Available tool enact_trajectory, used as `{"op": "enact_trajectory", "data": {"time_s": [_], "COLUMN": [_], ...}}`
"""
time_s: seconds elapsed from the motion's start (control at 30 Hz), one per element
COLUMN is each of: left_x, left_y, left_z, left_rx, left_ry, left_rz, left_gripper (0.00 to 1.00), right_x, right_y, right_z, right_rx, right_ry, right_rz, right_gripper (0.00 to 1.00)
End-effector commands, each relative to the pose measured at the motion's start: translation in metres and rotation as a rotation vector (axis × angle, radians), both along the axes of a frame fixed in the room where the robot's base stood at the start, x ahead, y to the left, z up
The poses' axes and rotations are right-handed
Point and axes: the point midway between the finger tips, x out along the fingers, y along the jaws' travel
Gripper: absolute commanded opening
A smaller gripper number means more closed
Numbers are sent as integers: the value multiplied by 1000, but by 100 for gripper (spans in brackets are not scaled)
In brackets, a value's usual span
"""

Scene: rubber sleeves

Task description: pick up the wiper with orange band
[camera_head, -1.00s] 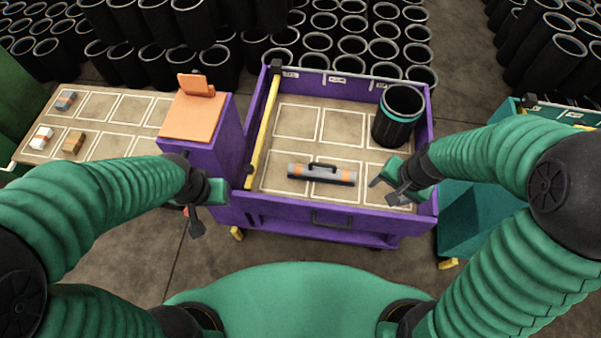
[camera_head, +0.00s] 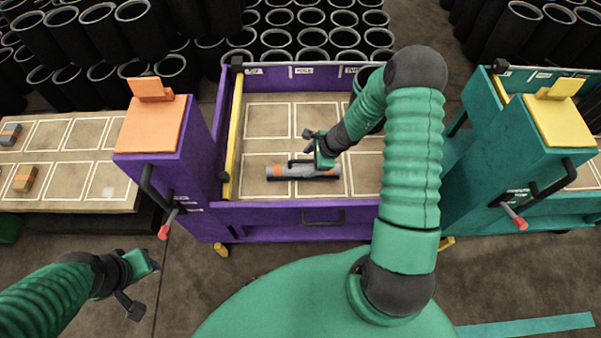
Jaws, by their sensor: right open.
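The wiper (camera_head: 290,173), a grey cylinder with orange bands near its ends and a dark handle on top, lies lengthwise across the floor of the purple cart. My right gripper (camera_head: 312,148) is open, at the handle just above and behind the wiper's middle. I cannot tell whether its fingers are around the handle or only beside it. The gripper and wrist partly hide the handle. My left gripper (camera_head: 138,285) hangs low at the left, outside the cart and away from the wiper.
The purple cart (camera_head: 260,217) has raised walls and a yellow bar (camera_head: 233,140) at the left. A black bin in its back right is mostly hidden by my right arm. A side table (camera_head: 70,204) with small blocks stands left; a teal cart (camera_head: 540,212) stands right.

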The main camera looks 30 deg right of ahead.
Motion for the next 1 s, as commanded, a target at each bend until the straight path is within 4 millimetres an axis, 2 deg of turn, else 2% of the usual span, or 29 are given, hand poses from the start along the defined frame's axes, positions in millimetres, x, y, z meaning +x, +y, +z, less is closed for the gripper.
{"op": "enact_trajectory", "data": {"time_s": [0.03, 0.23, 0.43, 0.7, 0.77, 1.0], "left_x": [0, 0, 0, 0, 0, 0], "left_y": [0, 0, 0, 0, 0, 0], "left_z": [-6, -9, -16, -16, -16, -16], "left_rx": [0, 0, 0, 0, 0, 0], "left_ry": [0, 0, 0, 0, 0, 0], "left_rz": [0, 0, 0, 0, 0, 0], "left_gripper": [36, 36, 36, 36, 36, 36], "right_x": [3, 13, 28, 32, 31, 32], "right_y": [2, 7, 13, 15, 15, 15], "right_z": [-12, -29, -62, -67, -67, -67], "right_rx": [-1, -1, -1, -2, -2, -2], "right_ry": [1, -1, 1, -1, -1, 0], "right_rz": [1, 4, 3, 2, 2, 3], "right_gripper": [65, 65, 65, 65, 59, 28]}}
